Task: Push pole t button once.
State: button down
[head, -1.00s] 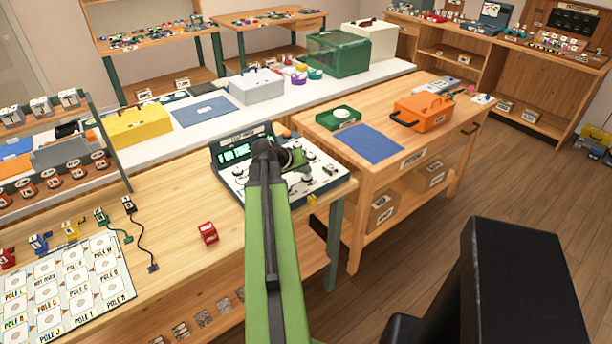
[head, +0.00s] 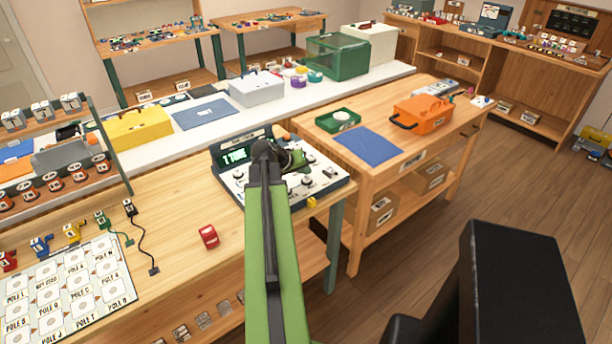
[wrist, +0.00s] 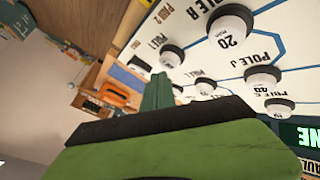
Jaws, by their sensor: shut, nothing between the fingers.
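The dial console (head: 323,181) stands on the near wooden table, with a sloped white face, several round white knobs and a lit green display (head: 236,155). In the wrist view its face shows white buttons on dark collars, including one marked Pole R (wrist: 230,26) and one marked Pole J (wrist: 262,77). Smaller labels are too blurred to tell which button is Pole T. My gripper (head: 298,160) is over the console's face, partly hidden by my arm. In the wrist view my gripper (wrist: 157,90) is shut and empty, close to the face; contact cannot be told.
A red block (head: 208,237) lies left of my arm. A labelled mat (head: 70,288) and small coloured plugs with cords are at the lower left. The table to the right holds a blue mat (head: 368,145), a green dish (head: 338,121) and an orange toolbox (head: 421,110).

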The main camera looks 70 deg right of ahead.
aim_at(305, 179)
notch_tip(305, 179, up, 6)
jog(key=p, duration=0.5)
jog(key=shift+p, duration=0.4)
dwell(0.4)
